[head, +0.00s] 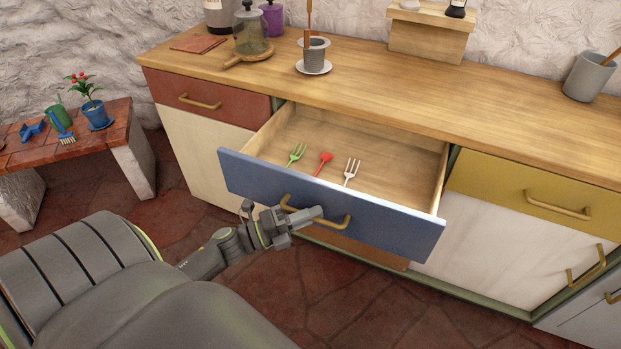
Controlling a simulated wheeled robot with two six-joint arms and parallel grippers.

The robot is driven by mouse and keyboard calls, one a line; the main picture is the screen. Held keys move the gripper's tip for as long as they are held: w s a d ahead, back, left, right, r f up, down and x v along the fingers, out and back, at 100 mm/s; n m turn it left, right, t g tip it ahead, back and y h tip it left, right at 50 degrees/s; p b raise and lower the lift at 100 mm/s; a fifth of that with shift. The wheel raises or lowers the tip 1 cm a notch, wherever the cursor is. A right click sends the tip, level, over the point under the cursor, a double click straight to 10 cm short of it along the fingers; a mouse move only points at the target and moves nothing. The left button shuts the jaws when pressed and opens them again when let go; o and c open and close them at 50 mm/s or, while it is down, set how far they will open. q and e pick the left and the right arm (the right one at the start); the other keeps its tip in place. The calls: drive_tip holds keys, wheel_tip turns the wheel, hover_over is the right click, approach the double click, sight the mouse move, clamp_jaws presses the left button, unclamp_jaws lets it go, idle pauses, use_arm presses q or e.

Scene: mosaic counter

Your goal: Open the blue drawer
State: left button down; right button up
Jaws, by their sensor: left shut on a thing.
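The blue drawer (330,208) is pulled well out from the counter, and its inside shows. A green fork (297,154), a red utensil (323,163) and a white fork (352,171) lie in it. A brass handle (346,221) runs along the drawer's blue front. My left gripper (304,217) is at the left part of this handle and is shut on it. The fingertips partly hide the handle. My right gripper is not in view.
A red drawer (207,96) and a yellow drawer (541,197) on either side are shut. The wooden counter top (420,98) holds a glass press (250,38) and a grey cup on a saucer (314,66). A tiled bench (100,130) with a potted plant stands at left.

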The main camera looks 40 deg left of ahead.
use_arm(q)
drive_tip(key=c, duration=1.7)
unclamp_jaws()
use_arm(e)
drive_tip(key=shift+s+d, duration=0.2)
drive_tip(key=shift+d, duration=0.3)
use_arm(q)
drive_tip(key=shift+b+v, duration=0.7)
drive_tip(key=shift+v, duration=8)
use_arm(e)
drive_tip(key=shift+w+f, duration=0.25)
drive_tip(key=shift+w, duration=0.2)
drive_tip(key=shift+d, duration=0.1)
